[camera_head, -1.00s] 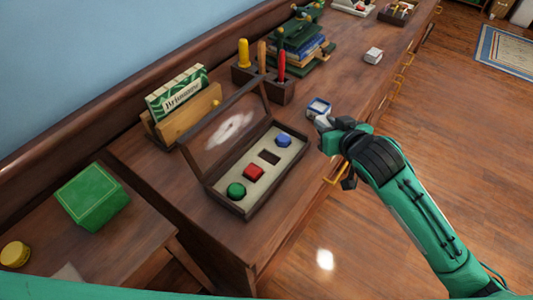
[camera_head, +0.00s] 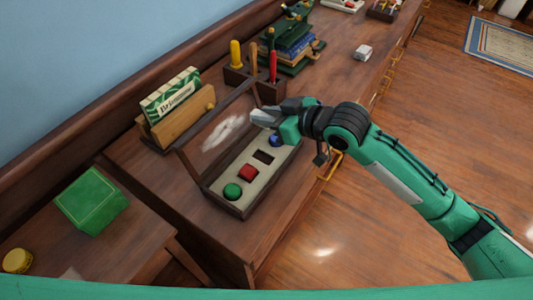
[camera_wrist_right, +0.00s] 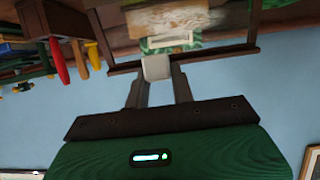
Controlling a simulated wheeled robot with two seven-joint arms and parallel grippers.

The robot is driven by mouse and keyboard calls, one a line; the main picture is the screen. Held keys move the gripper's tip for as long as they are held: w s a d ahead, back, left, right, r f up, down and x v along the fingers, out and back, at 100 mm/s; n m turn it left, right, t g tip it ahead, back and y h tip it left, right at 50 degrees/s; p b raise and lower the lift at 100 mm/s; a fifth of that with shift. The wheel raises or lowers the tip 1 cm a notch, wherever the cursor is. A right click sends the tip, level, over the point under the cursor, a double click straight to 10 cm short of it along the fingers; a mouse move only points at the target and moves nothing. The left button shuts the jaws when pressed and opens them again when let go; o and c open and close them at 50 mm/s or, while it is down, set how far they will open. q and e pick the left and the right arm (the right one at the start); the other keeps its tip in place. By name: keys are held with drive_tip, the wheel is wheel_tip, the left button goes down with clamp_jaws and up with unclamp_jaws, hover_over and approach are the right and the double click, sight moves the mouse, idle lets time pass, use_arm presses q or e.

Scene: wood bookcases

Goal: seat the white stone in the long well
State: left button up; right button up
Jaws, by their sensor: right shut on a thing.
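The open wooden case (camera_head: 237,213) stands on the cabinet top with its lid raised. Its pale insert holds a green round stone (camera_head: 232,191), a red stone (camera_head: 248,172), the empty dark long well (camera_head: 263,156) and a blue stone (camera_head: 276,140). My right gripper (camera_head: 261,116) is above the blue stone's end of the case, close to the raised lid. In the right wrist view it is shut on the white stone (camera_wrist_right: 156,68), held between the fingertips. My left gripper is not in view.
A tool holder (camera_head: 270,92) with several upright tools stands close behind the gripper. A book rack (camera_head: 178,122) is beside the lid. Stacked books (camera_head: 290,52) and a small white box (camera_head: 363,52) are farther back. A green box (camera_head: 91,200) sits on the lower table.

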sight(267, 161)
wheel_tip(267, 161, down, 14)
drive_tip(key=shift+f, duration=0.15)
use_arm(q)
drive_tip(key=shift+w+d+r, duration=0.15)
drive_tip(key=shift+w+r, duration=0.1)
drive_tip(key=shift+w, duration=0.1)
use_arm(e)
drive_tip(key=o, duration=1)
drive_tip(key=shift+f, duration=0.1)
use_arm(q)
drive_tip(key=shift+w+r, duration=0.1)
